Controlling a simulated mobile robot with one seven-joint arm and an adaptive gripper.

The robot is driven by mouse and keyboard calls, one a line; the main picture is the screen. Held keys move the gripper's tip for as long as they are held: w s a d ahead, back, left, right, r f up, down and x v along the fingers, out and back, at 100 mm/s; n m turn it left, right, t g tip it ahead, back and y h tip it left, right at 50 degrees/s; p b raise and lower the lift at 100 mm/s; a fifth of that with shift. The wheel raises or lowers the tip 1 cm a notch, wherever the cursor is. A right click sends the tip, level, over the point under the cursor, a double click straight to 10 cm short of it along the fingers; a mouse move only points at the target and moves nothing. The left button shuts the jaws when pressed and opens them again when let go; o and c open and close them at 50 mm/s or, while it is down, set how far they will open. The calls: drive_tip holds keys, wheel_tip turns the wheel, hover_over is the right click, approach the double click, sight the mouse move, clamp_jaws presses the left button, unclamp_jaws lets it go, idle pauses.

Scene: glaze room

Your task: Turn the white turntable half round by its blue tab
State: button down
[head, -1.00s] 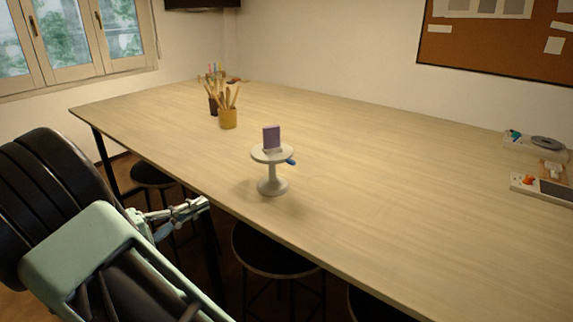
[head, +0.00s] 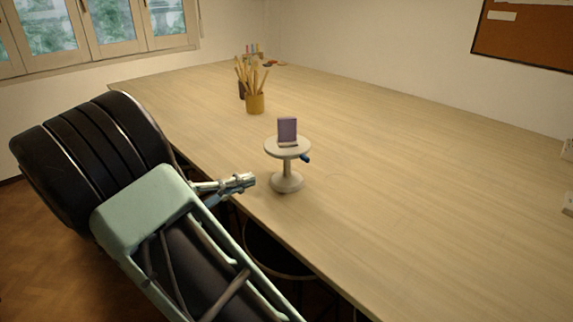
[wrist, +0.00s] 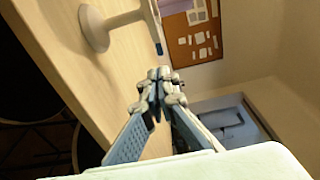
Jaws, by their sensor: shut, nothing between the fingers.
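The white turntable (head: 287,184) stands upright on the table near its front edge, a round top on a stem and foot. A purple tile (head: 287,130) stands on its top. The blue tab (head: 306,158) sticks out from the right side of the top. In the wrist view the turntable (wrist: 94,30) is at the upper left, partly cut off, with the blue tab (wrist: 159,48) below its rim. My gripper (head: 248,180) is left of the turntable, apart from it, by the table's front edge. Its fingers (wrist: 159,75) are closed together and empty.
The table right of the turntable is clear. Dark stools (head: 270,255) stand under the front edge.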

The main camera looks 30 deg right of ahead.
sight(304, 159)
drive_tip(key=d, duration=0.4)
drive_tip(key=w+d+b, duration=0.1)
drive_tip(key=d, duration=0.8)
drive_tip(key=shift+w+d+b, duration=0.35)
drive_tip(key=shift+w+b, duration=0.05)
drive_tip(key=shift+r, duration=0.1)
drive_tip(key=d+p, duration=0.2)
drive_tip(key=p, duration=0.1)
drive_tip(key=shift+a, duration=0.1)
